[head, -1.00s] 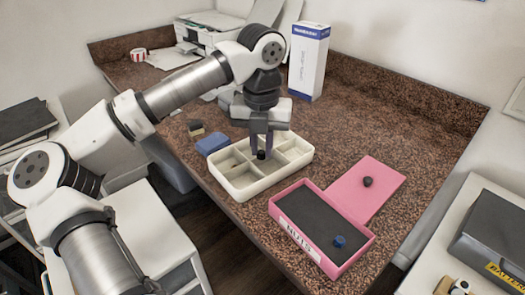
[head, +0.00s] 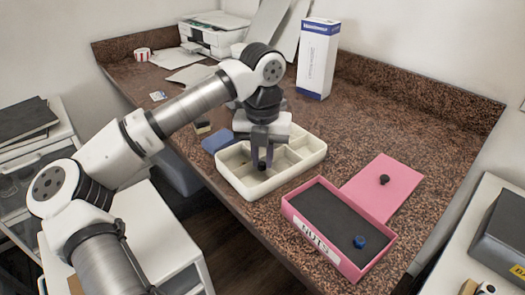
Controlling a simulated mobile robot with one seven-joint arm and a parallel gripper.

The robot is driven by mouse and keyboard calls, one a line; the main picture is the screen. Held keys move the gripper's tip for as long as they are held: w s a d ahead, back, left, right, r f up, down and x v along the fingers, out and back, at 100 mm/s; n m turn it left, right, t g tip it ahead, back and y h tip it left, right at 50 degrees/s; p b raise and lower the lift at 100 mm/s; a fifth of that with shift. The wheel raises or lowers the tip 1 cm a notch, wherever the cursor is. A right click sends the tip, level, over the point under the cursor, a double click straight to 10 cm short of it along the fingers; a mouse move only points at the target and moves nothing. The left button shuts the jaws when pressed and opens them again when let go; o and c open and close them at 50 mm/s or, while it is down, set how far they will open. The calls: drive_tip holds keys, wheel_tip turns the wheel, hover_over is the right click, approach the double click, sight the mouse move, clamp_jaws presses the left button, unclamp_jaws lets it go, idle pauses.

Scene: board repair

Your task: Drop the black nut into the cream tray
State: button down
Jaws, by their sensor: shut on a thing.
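The cream tray (head: 227,178) sits on the speckled brown counter, divided into several compartments. My gripper (head: 262,160) points down over the tray's near-middle part. It is shut on the small black nut (head: 262,166), which shows at the fingertips. The nut appears over or within the tray's outline; its exact height above the tray floor cannot be told. My wrist and fingers hide part of the tray's back side.
A pink box (head: 290,214) labelled for nuts, with a dark inside and a blue nut (head: 360,241), lies right of the tray. Its pink lid (head: 400,178) holds a black knob-like piece (head: 384,179). A white box (head: 317,60) stands at the back.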

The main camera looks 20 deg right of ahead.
sight(262, 162)
drive_tip(key=shift+f, duration=0.15)
drive_tip(key=c, duration=1.3)
unclamp_jaws()
wheel_tip(262, 162, up, 14)
drive_tip(key=shift+f+b, duration=0.1)
drive_tip(key=shift+b, duration=0.2)
